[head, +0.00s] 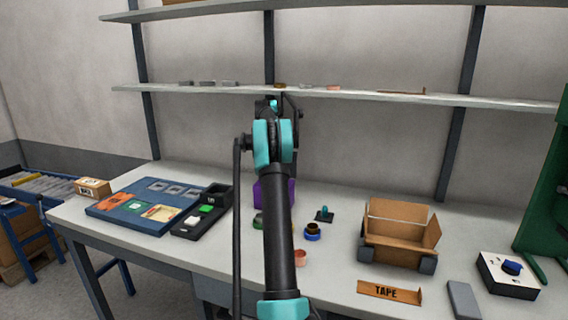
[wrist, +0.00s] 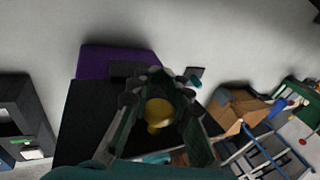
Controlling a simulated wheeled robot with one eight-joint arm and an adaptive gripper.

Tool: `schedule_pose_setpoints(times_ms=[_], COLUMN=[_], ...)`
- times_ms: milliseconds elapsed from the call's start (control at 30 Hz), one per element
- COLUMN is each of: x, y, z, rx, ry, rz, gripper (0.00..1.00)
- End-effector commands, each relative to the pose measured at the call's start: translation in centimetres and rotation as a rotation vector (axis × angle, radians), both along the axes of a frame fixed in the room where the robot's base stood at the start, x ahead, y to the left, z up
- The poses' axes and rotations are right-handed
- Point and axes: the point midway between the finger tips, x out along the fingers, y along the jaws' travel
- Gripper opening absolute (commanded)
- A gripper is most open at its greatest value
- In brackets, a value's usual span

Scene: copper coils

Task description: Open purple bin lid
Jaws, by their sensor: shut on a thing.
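The purple bin (head: 289,192) stands on the workbench behind my arm, which hides most of it in the head view. In the wrist view, a purple panel (wrist: 93,62), which looks like the bin's lid, lies along the far side of a dark area that may be the bin's inside. A dark tab (wrist: 122,69) sits at the panel's edge. My gripper (wrist: 156,76) has its fingertips together at this tab; the exact contact is unclear. A gold round thing (wrist: 158,113) shows between the fingers, apparently beyond them. The head view does not show the fingertips.
A blue board (head: 115,207) and a dark tray with green and white blocks (head: 198,222) lie left. A shelf (head: 350,93) crosses above the bench.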

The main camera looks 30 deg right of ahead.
Motion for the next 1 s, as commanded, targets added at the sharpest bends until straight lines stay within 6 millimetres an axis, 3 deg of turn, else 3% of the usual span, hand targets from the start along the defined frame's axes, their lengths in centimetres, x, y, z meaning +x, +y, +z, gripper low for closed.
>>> schedule_pose_setpoints(times_ms=[700, 733, 800, 867, 1000], x=[0.19, 0.19, 0.19, 0.19, 0.2], y=[-0.28, -0.28, -0.27, -0.26, -0.25], z=[-0.36, -0.36, -0.35, -0.32, -0.29], rx=[0.04, 0.04, 0.04, 0.04, 0.039], ry=[0.036, 0.036, 0.036, 0.036, 0.035], rz=[-0.002, -0.002, -0.002, -0.002, -0.001], gripper=[0.0, 0.19, 0.28, 0.35, 0.36])
